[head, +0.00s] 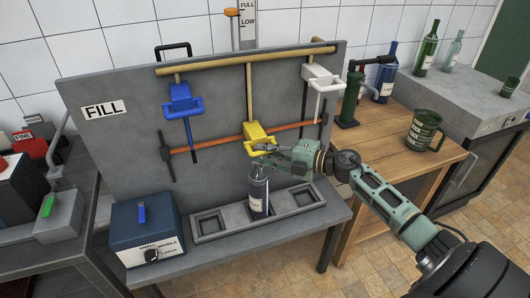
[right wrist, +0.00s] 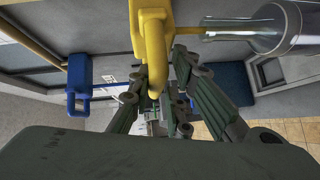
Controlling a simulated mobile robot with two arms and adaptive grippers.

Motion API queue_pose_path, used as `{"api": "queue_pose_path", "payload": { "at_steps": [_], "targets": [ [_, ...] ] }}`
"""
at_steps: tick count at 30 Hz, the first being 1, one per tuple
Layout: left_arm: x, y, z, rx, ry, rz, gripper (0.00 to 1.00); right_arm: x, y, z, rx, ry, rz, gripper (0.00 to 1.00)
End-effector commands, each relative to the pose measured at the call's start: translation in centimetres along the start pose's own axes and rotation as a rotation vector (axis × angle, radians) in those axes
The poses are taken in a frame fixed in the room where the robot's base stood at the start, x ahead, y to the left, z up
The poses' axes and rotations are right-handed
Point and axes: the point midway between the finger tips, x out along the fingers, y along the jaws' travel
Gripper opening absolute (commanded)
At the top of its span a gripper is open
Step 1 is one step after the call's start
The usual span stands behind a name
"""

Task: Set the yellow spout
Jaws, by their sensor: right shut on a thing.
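The yellow spout (head: 256,131) hangs from a tan pipe on the grey panel, lower than the blue and white spouts and at the height of the orange bar. My right gripper (head: 262,152) is at its front. In the right wrist view the fingers (right wrist: 160,92) are shut around the lower end of the yellow spout (right wrist: 152,45). A dark bottle with a pale label (head: 258,194) stands upright in the tray below; its glass neck (right wrist: 250,32) shows at the upper right of the wrist view. I cannot tell whether the spout's tip is inside the neck. My left gripper is out of view.
The blue spout (head: 180,98) and white spout (head: 322,76) hang on either side. The orange bar (head: 215,143) crosses the panel. A grey tray (head: 210,224) has empty places beside the bottle. A blue box (head: 148,228) stands left; a green mug (head: 423,130) stands on the wooden table.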

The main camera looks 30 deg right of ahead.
Motion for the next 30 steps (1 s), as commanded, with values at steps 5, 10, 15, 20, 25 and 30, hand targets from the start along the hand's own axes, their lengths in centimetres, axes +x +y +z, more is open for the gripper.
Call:
{"api": "queue_pose_path", "payload": {
  "at_steps": [5, 10, 15, 20, 25, 30],
  "targets": [
    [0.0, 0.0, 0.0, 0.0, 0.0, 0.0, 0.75, 0.0, 0.2, 0.1, -0.007, -0.002, 0.003, 0.0],
    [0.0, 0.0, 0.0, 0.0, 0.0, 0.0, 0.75, 0.0, 0.3, 0.1, -0.009, -0.002, 0.004, 0.0],
    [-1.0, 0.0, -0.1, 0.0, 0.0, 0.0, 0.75, -0.2, 1.4, -0.1, -0.012, -0.003, 0.005, 0.0],
    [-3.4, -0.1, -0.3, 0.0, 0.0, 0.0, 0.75, -0.6, 4.1, -0.4, -0.015, -0.004, 0.005, 0.0],
    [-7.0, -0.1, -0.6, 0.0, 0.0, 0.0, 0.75, -1.1, 8.2, -0.9, -0.016, -0.004, 0.005, 0.0],
    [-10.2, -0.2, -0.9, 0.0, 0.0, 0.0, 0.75, -1.7, 12.1, -1.5, -0.017, -0.004, 0.005, 0.0]
  ]
}}
